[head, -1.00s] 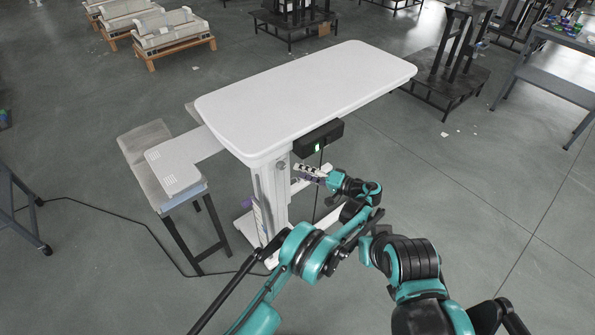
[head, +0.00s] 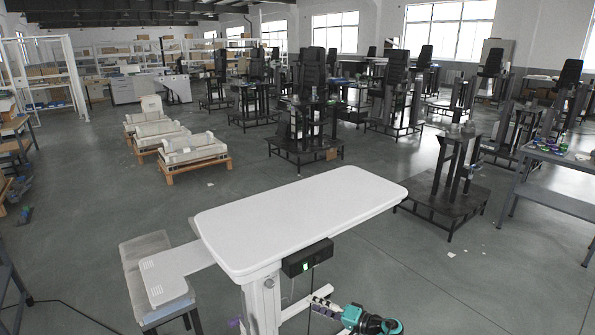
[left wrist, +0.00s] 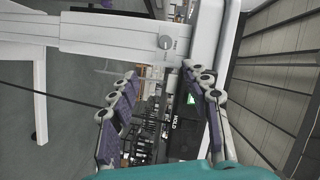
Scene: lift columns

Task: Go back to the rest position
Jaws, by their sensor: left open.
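My left gripper (head: 320,305) is low in the head view, below the black control box (head: 307,258) under the white lift table's top (head: 300,217). In the left wrist view its two purple-and-grey fingers (left wrist: 160,80) stand apart with nothing held between them. The control box with its green light (left wrist: 190,132) shows behind the right finger, close to it; I cannot tell the exact gap. The white table column (left wrist: 110,33) crosses the upper left of that view. My right gripper is not in view.
A grey bench (head: 145,248) stands at the table's left, under a white side plate (head: 165,275). Black lift columns on a base (head: 445,200) stand right of the table. Wooden pallets with white parts (head: 193,158) lie behind. Open floor (head: 90,200) lies left.

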